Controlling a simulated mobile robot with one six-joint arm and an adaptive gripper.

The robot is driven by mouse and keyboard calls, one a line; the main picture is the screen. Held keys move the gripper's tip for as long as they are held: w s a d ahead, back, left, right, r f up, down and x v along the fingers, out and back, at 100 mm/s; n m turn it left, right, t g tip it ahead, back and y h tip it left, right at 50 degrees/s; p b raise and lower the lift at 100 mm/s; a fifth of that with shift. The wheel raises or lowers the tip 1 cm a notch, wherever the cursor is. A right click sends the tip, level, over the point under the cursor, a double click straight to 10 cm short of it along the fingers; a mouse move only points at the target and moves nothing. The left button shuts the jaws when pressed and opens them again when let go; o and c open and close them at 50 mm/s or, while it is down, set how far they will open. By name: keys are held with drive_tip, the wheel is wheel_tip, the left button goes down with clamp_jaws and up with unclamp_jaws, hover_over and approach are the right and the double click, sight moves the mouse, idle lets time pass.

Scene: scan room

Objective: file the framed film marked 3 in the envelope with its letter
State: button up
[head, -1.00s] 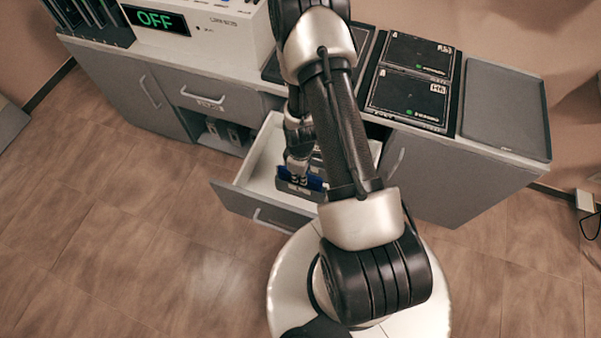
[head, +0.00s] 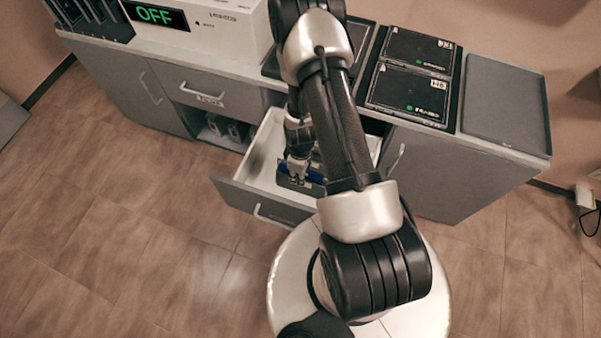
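My gripper (head: 298,172) reaches down into the open drawer (head: 262,160) of the grey cabinet. Its fingers are small and partly hidden by my arm, so I cannot tell whether they are open or closed on something. A blue-edged dark item (head: 315,178) is at the fingertips inside the drawer, partly behind my arm; I cannot tell whether it is an envelope or a film. Two black framed panels, a rear one (head: 418,50) and a front one (head: 408,93), lie on the counter with small white labels and green dots. No 3 is legible on them.
An empty grey tray (head: 506,105) lies at the counter's right end. A white box with a display reading OFF (head: 205,30) stands at the left, beside dark upright slots (head: 90,15). Items sit on an open shelf (head: 225,130).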

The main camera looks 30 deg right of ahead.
idle(0.3)
wheel_tip(320, 180, up, 12)
idle(0.5)
drive_tip(key=shift+r, duration=0.15)
wheel_tip(320, 180, up, 6)
drive_tip(key=p, duration=0.4)
drive_tip(key=shift+p, duration=0.3)
idle(0.4)
